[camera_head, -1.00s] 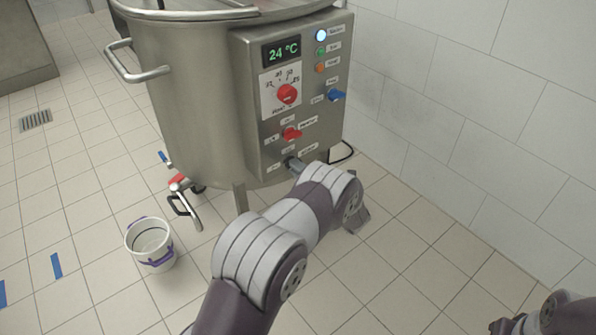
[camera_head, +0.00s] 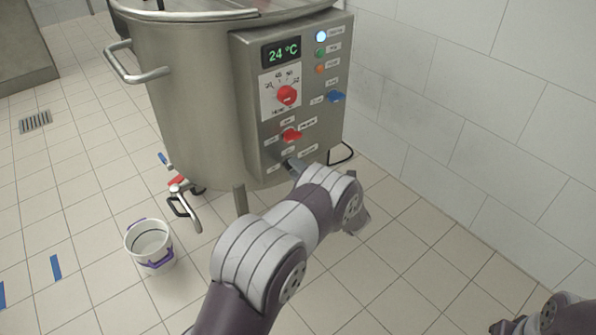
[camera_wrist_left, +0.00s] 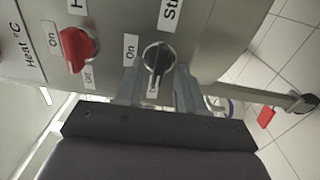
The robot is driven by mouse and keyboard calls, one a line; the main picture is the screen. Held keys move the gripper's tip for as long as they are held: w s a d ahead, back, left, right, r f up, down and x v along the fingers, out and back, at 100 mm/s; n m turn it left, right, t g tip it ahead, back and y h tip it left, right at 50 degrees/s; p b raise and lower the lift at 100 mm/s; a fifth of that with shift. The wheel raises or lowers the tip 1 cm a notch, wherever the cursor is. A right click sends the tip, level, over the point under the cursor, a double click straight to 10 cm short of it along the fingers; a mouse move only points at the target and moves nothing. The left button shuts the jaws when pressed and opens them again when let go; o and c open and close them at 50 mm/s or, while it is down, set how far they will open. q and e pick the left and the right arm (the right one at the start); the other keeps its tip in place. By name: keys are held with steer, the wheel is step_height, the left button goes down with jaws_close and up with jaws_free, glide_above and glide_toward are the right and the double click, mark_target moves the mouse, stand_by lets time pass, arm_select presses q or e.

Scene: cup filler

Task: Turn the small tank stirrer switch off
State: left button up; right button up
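The small tank's stirrer switch (camera_wrist_left: 157,58) is a round black knob with a raised handle. In the left wrist view, the handle stands roughly upright, with an "On" label at its left and a partly covered label at its lower end. A cut-off label beginning "Sti" is above it. My left gripper (camera_wrist_left: 157,90) has its two fingers apart, one on each side of the knob; I cannot tell if either touches it. In the head view, my left gripper (camera_head: 294,166) reaches the panel's bottom and mostly hides the switch. My right gripper is out of view.
The steel tank (camera_head: 190,95) carries a control panel (camera_head: 250,120) with a red dial (camera_head: 287,95), a red switch (camera_head: 292,135) close above the gripper and a blue switch (camera_head: 336,97). A valve (camera_head: 180,190) and a bucket (camera_head: 150,245) are at lower left. The wall is at right.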

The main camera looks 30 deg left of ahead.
arm_select(q)
steer(key=p+v, duration=0.3)
steer(key=v, duration=0.9)
steer(key=shift+d+p, duration=0.3)
steer(key=shift+s+f, duration=0.1)
